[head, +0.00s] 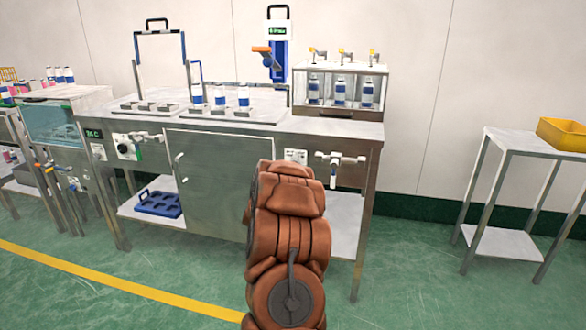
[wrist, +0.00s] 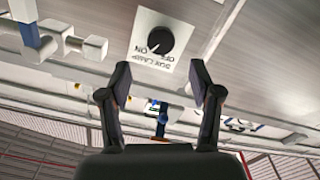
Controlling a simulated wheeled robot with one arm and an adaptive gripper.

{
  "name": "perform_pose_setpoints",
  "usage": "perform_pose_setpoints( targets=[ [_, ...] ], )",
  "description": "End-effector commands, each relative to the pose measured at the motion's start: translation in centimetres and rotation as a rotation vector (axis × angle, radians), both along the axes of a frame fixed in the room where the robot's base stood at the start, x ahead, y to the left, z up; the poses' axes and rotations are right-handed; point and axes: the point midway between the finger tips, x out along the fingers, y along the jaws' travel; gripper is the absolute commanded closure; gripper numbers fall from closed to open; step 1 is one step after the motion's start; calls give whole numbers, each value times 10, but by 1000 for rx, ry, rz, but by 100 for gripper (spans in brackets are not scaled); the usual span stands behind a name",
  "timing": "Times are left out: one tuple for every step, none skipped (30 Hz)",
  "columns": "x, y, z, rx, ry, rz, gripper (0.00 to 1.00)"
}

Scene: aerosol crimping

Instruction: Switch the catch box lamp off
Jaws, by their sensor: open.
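A dark round knob (wrist: 160,40) sits on a white plate lettered BOX LAMP, ON and OFF, upside down in the wrist view. A small pale mark on the knob points to the lower left, near the lettering; its exact setting is hard to tell. In the head view the white plate (head: 295,156) is on the bench front, just above my arm. My gripper (wrist: 161,85) is open and empty, its two fingers apart below the plate in the wrist view. They do not visibly touch the knob. In the head view my arm hides the gripper.
A white valve (head: 335,162) juts out right of the plate; it also shows in the wrist view (wrist: 75,42). A clear case of bottles (head: 340,85) stands above on the bench. A side table (head: 503,145) stands at right, with open floor between.

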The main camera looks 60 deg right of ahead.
Motion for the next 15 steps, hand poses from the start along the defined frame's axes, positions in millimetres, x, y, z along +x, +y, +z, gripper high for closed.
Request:
perform_pose_setpoints(
  targets=[
    [1, -2, -1, 0, 0, 0, 36],
    [2, -4, -1, 1, 0, 1, 36],
    [3, -6, -1, 2, 1, 1, 36],
    [3, -8, -2, 2, 1, 1, 36],
    [4, -11, -2, 2, 1, 1, 36],
    [5, -14, -2, 2, 1, 1, 36],
    [6, -17, -1, 1, 0, 1, 36],
    [7, -20, -1, -1, -1, 0, 36],
    [9, -24, 0, -1, -3, 1, 36],
    [10, -27, 0, -1, -3, 1, 36],
    [11, -30, 0, 0, -2, 0, 36],
    [13, -34, -1, 2, -1, 1, 36],
    [14, -37, -2, 3, -1, 1, 36],
    [15, -40, -2, 3, 0, 1, 36],
    [16, -44, -2, 2, 0, 1, 36]
  ],
)
